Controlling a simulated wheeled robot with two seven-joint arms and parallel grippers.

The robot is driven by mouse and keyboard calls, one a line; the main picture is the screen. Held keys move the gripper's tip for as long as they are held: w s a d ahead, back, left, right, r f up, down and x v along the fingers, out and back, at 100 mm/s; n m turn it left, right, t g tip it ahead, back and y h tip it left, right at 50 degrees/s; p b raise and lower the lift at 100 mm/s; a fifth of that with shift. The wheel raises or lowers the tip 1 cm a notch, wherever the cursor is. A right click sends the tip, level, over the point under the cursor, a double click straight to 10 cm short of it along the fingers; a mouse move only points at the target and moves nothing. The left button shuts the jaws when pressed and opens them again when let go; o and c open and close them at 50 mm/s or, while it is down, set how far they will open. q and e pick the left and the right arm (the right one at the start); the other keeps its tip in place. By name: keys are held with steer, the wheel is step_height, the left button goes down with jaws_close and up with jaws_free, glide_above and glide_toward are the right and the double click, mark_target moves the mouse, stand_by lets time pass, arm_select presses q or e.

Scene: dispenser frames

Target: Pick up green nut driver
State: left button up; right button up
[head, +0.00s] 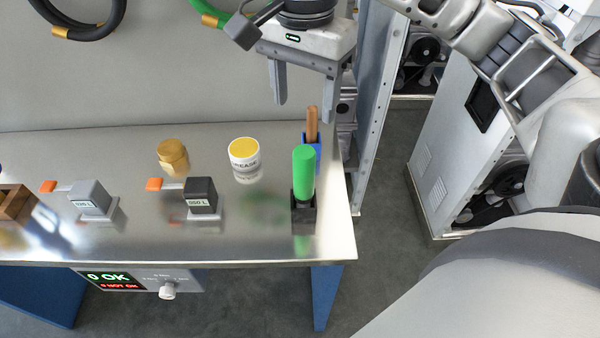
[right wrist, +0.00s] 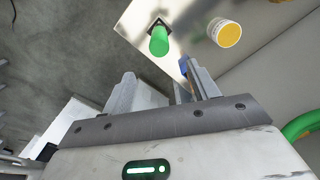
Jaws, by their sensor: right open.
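The green nut driver (head: 304,172) stands upright, green handle up, in a small black holder (head: 303,212) near the right end of the metal table. Its shaft is hidden in the holder. In the right wrist view, the green handle (right wrist: 159,41) shows beyond the fingers. My right gripper (head: 305,98) is open and empty, hanging above and behind the nut driver, apart from it. Its fingers (right wrist: 160,92) also show in the right wrist view with nothing between them. My left gripper is not in view.
A blue holder with a wooden-handled tool (head: 312,125) stands just behind the nut driver. A grease tub (head: 244,153), a brass-coloured piece (head: 172,156), and black (head: 201,195) and grey (head: 90,197) blocks stand leftward on the table (head: 270,235). A metal post (head: 375,110) rises at the right.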

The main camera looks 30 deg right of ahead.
mark_target(304, 167)
step_height(304, 167, down, 9)
steer(key=shift+s+f+b, duration=0.1)
steer(key=shift+b, duration=0.3)
steer(key=shift+f+p, duration=0.6)
steer(key=shift+f, duration=2.2)
steer(key=c, duration=1.2)
